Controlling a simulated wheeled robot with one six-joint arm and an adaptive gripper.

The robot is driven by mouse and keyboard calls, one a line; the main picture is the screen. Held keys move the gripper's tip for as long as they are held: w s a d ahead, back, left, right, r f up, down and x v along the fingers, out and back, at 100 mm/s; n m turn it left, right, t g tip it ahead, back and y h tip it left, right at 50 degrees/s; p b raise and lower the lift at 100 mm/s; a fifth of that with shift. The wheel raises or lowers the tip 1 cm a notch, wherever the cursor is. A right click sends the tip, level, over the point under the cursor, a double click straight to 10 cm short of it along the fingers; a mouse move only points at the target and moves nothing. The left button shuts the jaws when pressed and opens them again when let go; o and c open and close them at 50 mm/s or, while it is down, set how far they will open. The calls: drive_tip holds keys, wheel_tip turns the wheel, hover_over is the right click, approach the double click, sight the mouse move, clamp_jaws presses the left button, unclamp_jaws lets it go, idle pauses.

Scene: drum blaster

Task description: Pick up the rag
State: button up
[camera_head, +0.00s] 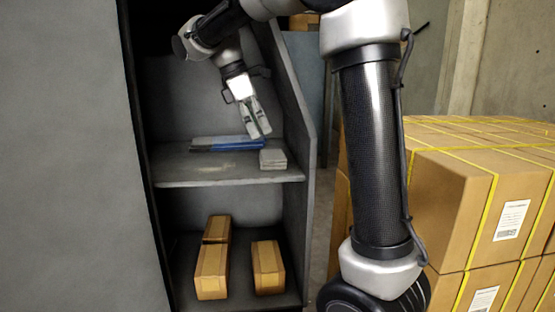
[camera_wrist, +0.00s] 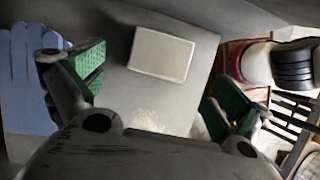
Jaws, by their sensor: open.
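The rag, a flat pale grey folded block (camera_head: 273,159), lies at the right end of the cabinet's upper shelf, near its front edge. In the wrist view it is a light grey rectangle (camera_wrist: 161,54), between and slightly beyond the fingers. My gripper (camera_head: 260,134) points down above the shelf, over and slightly left of the rag. Its green-padded fingers (camera_wrist: 158,86) are spread wide with nothing between them. A gap shows between the fingertips and the rag.
A blue, glove-like item (camera_head: 236,146) lies left of the rag. The cabinet's right side wall (camera_head: 290,100) is close to the rag. Cardboard boxes (camera_head: 268,266) sit on the lower shelf. Strapped cartons (camera_head: 470,205) stand at the right.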

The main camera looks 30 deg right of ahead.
sight(271, 154)
drive_tip(key=x, duration=0.7)
drive_tip(key=shift+s+f, duration=0.15)
drive_tip(key=shift+f, duration=0.05)
drive_tip(key=c, duration=0.8)
drive_tip(key=shift+r, duration=0.1)
drive_tip(key=shift+r, duration=0.25)
drive_tip(key=s+a, duration=0.3)
drive_tip(key=s, duration=0.2)
drive_tip(key=s+a, duration=0.4)
drive_tip(key=s+a+r, duration=0.1)
drive_tip(key=s+a, duration=0.2)
drive_tip(key=s, duration=0.2)
drive_tip(key=shift+s+a, duration=0.3)
drive_tip(key=shift+a, duration=0.05)
